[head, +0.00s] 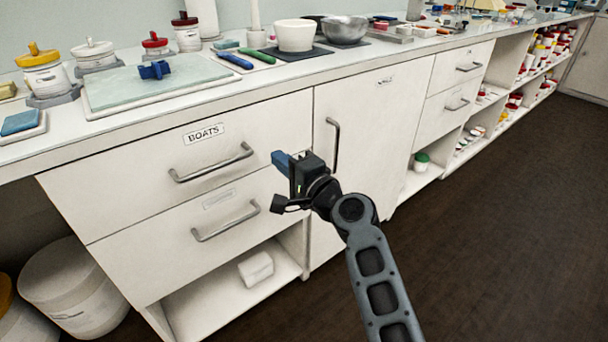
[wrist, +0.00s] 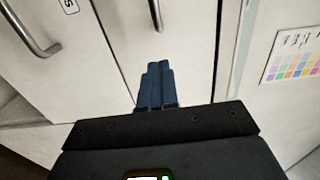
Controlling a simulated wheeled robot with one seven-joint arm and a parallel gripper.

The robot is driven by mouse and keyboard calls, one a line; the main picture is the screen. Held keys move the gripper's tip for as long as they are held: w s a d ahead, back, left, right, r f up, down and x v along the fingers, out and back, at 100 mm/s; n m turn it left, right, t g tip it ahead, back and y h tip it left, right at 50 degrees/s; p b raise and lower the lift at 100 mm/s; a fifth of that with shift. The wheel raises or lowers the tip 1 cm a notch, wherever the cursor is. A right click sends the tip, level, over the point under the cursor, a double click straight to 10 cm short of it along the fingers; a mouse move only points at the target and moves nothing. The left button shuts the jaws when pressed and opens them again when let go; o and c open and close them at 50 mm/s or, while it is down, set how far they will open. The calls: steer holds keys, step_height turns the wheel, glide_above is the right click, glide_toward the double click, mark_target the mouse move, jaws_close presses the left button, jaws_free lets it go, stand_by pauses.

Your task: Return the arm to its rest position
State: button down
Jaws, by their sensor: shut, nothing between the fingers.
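My gripper (head: 280,160) is in front of the cabinet, near the edge between the BOATS drawer (head: 120,178) and the cabinet door (head: 375,130). Its blue fingers also show in the wrist view (wrist: 157,75), pressed together with nothing between them. The arm reaches up from the lower right with its elbow bent. In the head view the fingers look close to the drawer and door fronts; I cannot tell the exact gap.
The BOATS drawer handle (head: 212,164) and the door handle (head: 334,146) stick out near my gripper. The counter (head: 160,110) above holds jars, a glass slab (head: 155,80) and bowls. Open floor (head: 500,220) lies to the right. A white bucket (head: 72,285) stands at lower left.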

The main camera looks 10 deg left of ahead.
steer(key=s+d+f+t+h, duration=0.1)
steer(key=s+d+f+h, duration=0.2)
steer(key=s+d+f, duration=0.55)
steer(key=s+d+f+t+h, duration=0.25)
steer(key=s+d+f, duration=0.35)
steer(key=s+d, duration=0.5)
steer(key=s+d+n+h, duration=0.2)
steer(key=s+d+h, duration=0.4)
steer(key=s+d, duration=0.75)
steer(key=s+d+r+n+h, duration=0.1)
steer(key=s+d+r+n, duration=0.2)
steer(key=s+r, duration=0.5)
steer(key=s+d+r+n+h, duration=0.2)
steer(key=s+d+r, duration=0.15)
steer(key=s, duration=0.75)
step_height(320, 180, up, 16)
steer(key=p, duration=1.5)
steer(key=shift+s+a+f+n, duration=0.15)
steer(key=shift+a+f+n, duration=0.05)
steer(key=shift+f+n, duration=0.1)
